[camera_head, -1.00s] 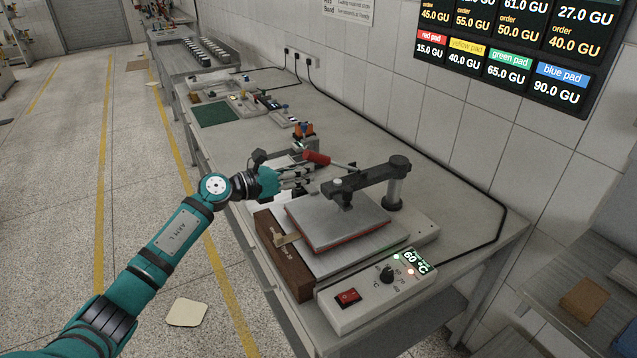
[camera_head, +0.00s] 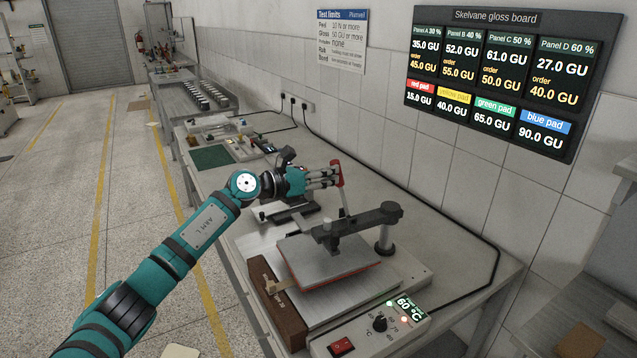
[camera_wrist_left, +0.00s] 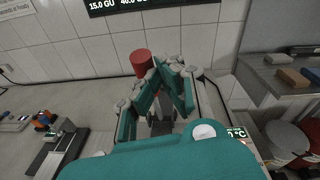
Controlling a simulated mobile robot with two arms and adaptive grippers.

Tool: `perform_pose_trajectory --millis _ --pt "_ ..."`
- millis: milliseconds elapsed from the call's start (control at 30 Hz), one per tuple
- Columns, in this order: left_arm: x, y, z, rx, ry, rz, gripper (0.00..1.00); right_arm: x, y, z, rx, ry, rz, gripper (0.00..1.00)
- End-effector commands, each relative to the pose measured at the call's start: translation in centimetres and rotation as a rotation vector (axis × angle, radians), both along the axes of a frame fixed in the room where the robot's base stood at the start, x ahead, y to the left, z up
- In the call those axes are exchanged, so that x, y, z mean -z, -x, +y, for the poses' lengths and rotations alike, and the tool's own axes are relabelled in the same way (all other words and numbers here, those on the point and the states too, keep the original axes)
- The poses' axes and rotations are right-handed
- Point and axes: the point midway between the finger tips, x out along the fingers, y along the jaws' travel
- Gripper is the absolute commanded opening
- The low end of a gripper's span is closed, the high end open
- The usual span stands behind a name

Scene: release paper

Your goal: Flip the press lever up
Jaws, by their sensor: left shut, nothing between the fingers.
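The heat press stands on the bench with its flat plate (camera_head: 330,255) and a dark top arm (camera_head: 358,222). Its lever (camera_head: 344,202) points steeply up, with the red handle (camera_head: 338,172) at the top. My left gripper (camera_head: 337,178) is shut and empty, with its fingertips right at the red handle, partly covering it. In the left wrist view the closed fingertips (camera_wrist_left: 172,66) show just right of the red handle end (camera_wrist_left: 140,62); whether they touch cannot be told. My right gripper is out of view.
The control box (camera_head: 368,330) with a red switch and a 60 °C display is at the press's front. A brown wooden block (camera_head: 277,305) lies along its left side. A tiled wall with a gloss board (camera_head: 490,85) stands behind.

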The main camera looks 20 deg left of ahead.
Motion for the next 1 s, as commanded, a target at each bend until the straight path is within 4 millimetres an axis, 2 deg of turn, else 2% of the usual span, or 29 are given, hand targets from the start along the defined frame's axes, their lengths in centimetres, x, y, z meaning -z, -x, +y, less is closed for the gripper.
perform_pose_trajectory --millis 233,767,867,1000 --pt "-0.6 -0.8 -0.6 -0.002 0.001 -0.002 0.0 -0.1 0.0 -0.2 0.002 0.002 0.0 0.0" --pt "-0.6 -0.9 -0.7 -0.001 0.0 -0.002 0.0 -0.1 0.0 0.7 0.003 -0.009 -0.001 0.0" --pt "-1.2 -0.9 -0.4 -0.002 0.0 -0.003 0.0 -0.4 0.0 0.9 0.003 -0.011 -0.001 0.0" --pt "-3.3 -0.7 0.5 -0.002 -0.001 -0.004 0.0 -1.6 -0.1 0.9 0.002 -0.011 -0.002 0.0"
